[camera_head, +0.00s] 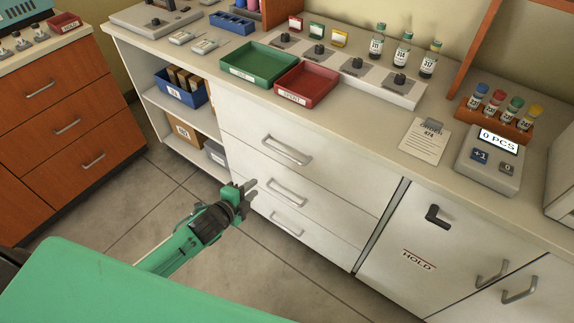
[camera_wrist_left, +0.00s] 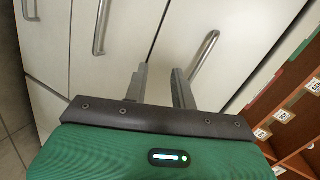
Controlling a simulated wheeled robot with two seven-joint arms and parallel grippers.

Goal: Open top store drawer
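The top store drawer (camera_head: 318,158) is the upper of three white drawers under the counter in the head view, and it is shut flush. Its bar handle (camera_head: 287,151) is empty; the nearest handle in the left wrist view (camera_wrist_left: 206,52) lies just beyond and right of the fingers. My left gripper (camera_head: 248,191) is in front of the drawer stack, lower and left of the top handle. In the left wrist view its fingers (camera_wrist_left: 158,82) are apart with nothing between them. My right gripper is in neither view.
The middle handle (camera_head: 287,192) and bottom handle (camera_head: 287,224) are close to the left gripper. A green tray (camera_head: 259,80) and red tray (camera_head: 307,99) sit on the counter above. Open shelves (camera_head: 155,100) stand left; the floor there is clear.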

